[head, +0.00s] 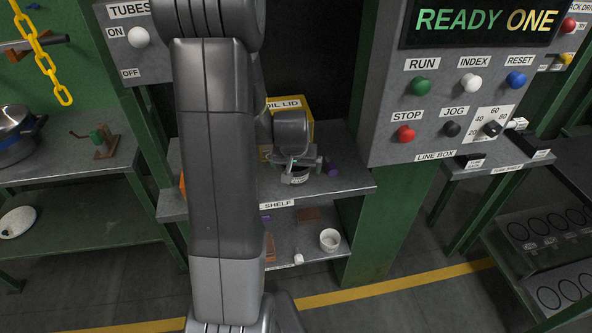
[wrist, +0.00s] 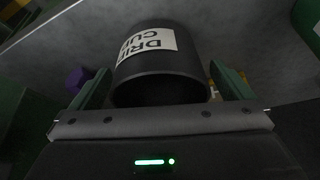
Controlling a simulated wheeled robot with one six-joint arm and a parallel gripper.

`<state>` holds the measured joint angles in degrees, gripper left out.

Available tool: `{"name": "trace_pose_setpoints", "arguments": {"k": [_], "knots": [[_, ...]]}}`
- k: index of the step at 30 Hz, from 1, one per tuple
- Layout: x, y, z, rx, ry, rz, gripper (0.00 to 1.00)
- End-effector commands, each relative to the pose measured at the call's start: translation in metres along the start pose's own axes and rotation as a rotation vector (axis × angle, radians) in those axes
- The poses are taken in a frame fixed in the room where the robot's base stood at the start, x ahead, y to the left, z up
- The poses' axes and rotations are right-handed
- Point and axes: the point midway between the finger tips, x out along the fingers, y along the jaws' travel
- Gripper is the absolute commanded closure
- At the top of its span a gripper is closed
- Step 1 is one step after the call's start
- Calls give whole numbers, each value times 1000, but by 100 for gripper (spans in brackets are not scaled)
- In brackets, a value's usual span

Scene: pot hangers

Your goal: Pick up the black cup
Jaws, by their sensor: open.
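The black cup (wrist: 158,80) fills the middle of the wrist view, with a white label that seems to read "DRIP CUP" and its dark round end facing the camera. In the head view the cup (head: 294,179) is mostly hidden under my gripper (head: 297,166), on the upper shelf. My gripper is open, with one green finger on either side of the cup. I cannot tell whether either finger touches it.
A yellow box (head: 296,106) labelled "OIL LID" stands behind on the upper shelf (head: 350,180). A white cup (head: 330,240) sits on the lower shelf. A control box (head: 440,140) hangs at the right.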

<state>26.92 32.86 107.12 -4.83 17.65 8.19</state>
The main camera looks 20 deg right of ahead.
Motion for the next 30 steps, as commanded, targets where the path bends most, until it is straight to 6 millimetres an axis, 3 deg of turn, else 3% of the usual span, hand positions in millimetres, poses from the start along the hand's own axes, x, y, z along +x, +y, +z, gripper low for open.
{"name": "trace_pose_setpoints", "arguments": {"k": [8,16,30], "knots": [[3,0,0,0,1,0,0],[3,0,0,0,1,0,47],[-2,2,2,1,2,0,48]]}}
